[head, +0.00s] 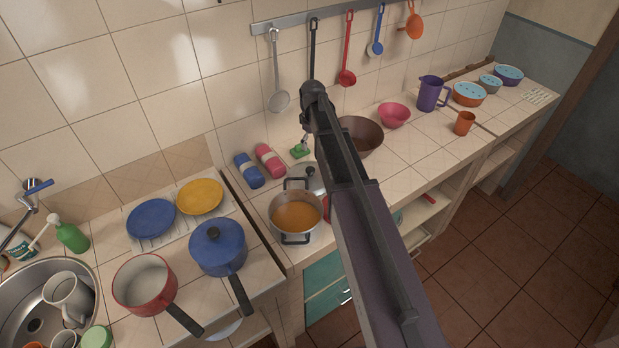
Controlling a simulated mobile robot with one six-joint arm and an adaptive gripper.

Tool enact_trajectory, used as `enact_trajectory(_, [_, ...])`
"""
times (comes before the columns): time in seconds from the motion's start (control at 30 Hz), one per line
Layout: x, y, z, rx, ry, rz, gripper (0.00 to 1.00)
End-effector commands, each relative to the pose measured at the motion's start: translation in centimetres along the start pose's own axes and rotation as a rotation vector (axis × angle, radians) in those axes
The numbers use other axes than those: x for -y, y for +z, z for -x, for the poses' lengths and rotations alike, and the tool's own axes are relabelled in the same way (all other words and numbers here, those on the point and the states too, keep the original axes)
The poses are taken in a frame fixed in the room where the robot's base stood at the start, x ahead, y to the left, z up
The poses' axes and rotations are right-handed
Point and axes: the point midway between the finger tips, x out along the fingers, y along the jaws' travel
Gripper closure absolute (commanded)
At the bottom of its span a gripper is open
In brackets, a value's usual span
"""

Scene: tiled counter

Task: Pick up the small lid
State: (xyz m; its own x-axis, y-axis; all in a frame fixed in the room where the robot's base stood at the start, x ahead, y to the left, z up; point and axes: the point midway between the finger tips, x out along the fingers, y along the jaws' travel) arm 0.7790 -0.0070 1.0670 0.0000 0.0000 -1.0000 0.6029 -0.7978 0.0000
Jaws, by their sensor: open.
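A small grey lid with a black knob (311,178) lies on the counter just behind the steel pot of orange soup (297,213). My arm crosses in front and hides the lid's right part. My gripper (306,138) is open at the far end of my arm, above the back of the counter beyond the lid and apart from it. The arm largely hides it, so its fingers show poorly. A blue pot (218,250) has its own blue lid with a dark knob.
A green item (300,151), a pink roll (269,160) and a blue roll (249,171) lie behind the lid. A brown bowl (362,137) stands to the right, partly behind my arm. Utensils hang from the wall rail (300,20). Counter between the pink bowl (394,115) and front edge is clear.

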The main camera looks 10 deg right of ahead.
Motion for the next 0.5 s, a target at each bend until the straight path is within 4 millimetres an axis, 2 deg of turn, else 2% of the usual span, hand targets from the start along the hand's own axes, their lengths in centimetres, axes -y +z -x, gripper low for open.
enact_trajectory(0.5, [0.2, -0.1, -3.8, 0.0, 0.0, 0.003, 0.1])
